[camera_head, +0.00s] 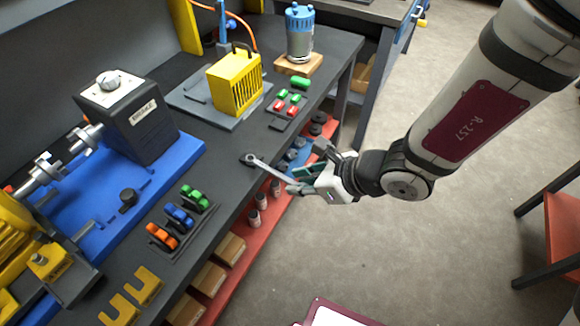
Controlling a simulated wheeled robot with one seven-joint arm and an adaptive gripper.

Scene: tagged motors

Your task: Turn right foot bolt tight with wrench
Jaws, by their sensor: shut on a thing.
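My gripper (307,183) is shut on a silver wrench (268,170) beside the front edge of the dark workbench (225,160). The wrench's ring end points left, over or on the bench top; whether it touches cannot be told. A yellow motor (12,238) sits at the left edge, partly cut off. A bolt head (40,259) shows on its near foot. A dark round knob or bolt (128,197) stands on the blue base plate (165,160). My gripper and the wrench are well to the right of both. The motor's other foot bolts are not clearly visible.
A grey gearbox-like block (135,125) stands on the blue base. Orange, blue and green clips (180,215) and yellow slotted plates (135,297) lie along the front. A yellow caged unit (236,82) stands farther back. A red lower shelf (262,225) holds boxes.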

